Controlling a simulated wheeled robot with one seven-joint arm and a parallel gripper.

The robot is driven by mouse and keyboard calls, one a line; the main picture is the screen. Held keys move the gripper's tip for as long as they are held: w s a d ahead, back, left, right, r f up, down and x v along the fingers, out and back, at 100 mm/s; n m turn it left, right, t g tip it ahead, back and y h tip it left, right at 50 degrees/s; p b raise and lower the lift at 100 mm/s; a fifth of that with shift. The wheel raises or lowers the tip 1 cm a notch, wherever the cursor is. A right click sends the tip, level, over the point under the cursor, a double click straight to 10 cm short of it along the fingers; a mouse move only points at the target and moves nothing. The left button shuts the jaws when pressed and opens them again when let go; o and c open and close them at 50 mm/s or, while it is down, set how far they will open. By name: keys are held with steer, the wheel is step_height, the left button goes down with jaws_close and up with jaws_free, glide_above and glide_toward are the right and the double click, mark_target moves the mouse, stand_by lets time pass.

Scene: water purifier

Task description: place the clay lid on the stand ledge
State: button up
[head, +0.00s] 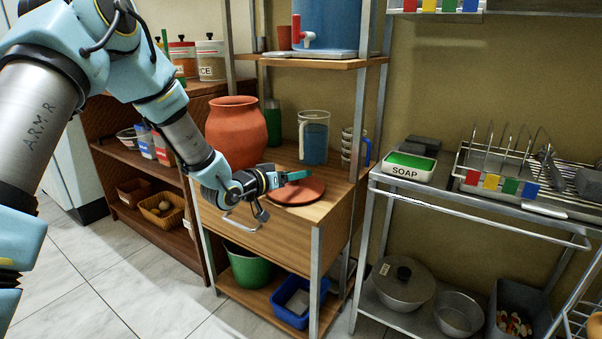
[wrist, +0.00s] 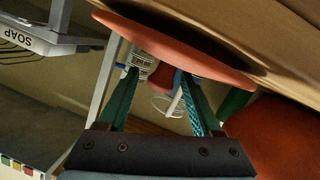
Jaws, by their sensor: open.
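The clay lid (head: 297,191), a flat orange-red disc, lies on the wooden ledge of the stand (head: 276,222), near its front. In the wrist view the lid (wrist: 180,44) spans the top, seen edge-on beside the wood. My gripper (head: 297,176) is at the lid, its dark green fingers just above the disc. In the wrist view the fingers (wrist: 158,72) are apart, with a small reddish piece between their tips, which looks like the lid's knob. I cannot tell whether the fingers touch it. The clay pot (head: 236,132) stands behind my gripper, to the left.
The blue water tank (head: 326,24) is on the shelf above. A metal rack with a soap dish (head: 405,167) stands to the right.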

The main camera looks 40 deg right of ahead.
steer(key=p+v, duration=0.1)
steer(key=v, duration=0.8)
steer(key=shift+d, duration=0.1)
steer(key=w+a+f+n+t+y, duration=0.1)
steer(key=w+a+n+t+y, duration=0.3)
steer(key=a, duration=1)
steer(key=w+a+n+t+y, duration=0.15)
steer(key=w+a+y, duration=0.55)
steer(key=a, duration=0.7)
steer(key=s+a+n+g+y, duration=0.2)
steer(key=s+a, duration=0.4)
steer(key=a, duration=0.3)
steer(key=s+a+r+n+g+y, duration=0.1)
steer(key=s+a+n+g+y, duration=0.1)
steer(key=s+a, duration=0.5)
steer(key=a+n+g, duration=0.1)
steer(key=a+n, duration=0.1)
steer(key=a, duration=0.1)
steer(key=shift+a+r, duration=0.2)
steer(key=shift+a, duration=0.05)
steer(key=shift+g, duration=0.25)
step_height(320, 180, up, 28)
steer(key=p, duration=2.8)
